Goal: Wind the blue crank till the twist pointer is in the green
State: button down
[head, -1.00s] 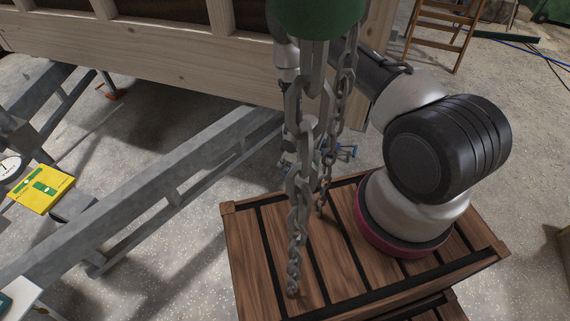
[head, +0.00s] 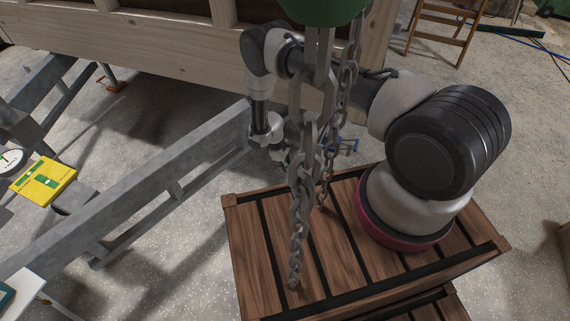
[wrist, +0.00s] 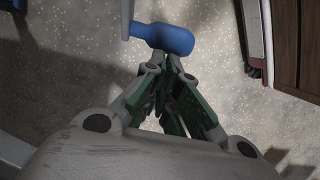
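The blue crank grip (wrist: 172,39) shows in the wrist view, on a pale rod at its left end. Blue parts (head: 345,147) show behind the chain in the head view; I cannot tell which one is the crank grip. My gripper (wrist: 168,66) has its green-padded fingers drawn together at the tips, just short of the grip, with nothing seen between them. In the head view my gripper is partly hidden by the chain. A yellow panel (head: 44,184) with green marks is at the left, beside a white dial (head: 11,161); their pointers are too small to read.
A hanging chain (head: 303,180) stands in front of my arm. A wooden slatted crate (head: 262,270) lies below it. A grey steel trailer frame (head: 150,195) runs diagonally at the left, under a timber beam (head: 170,50). Concrete floor is open between them.

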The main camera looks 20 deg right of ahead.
jog(key=shift+s+d+f, duration=0.25)
jog(key=shift+d+f, duration=0.05)
jog(key=shift+f, duration=0.25)
jog(key=shift+s+d+f, duration=0.2)
jog(key=shift+d+f, duration=0.1)
jog(key=shift+f, duration=0.2)
jog(key=shift+s+d+f, duration=0.25)
jog(key=shift+d+f, duration=0.05)
jog(key=shift+f, duration=0.25)
jog(key=w+a+r, duration=0.5)
jog(key=a+r, duration=0.2)
jog(key=r, duration=0.2)
jog(key=shift+w+a+r, duration=0.15)
jog(key=shift+w+a, duration=0.1)
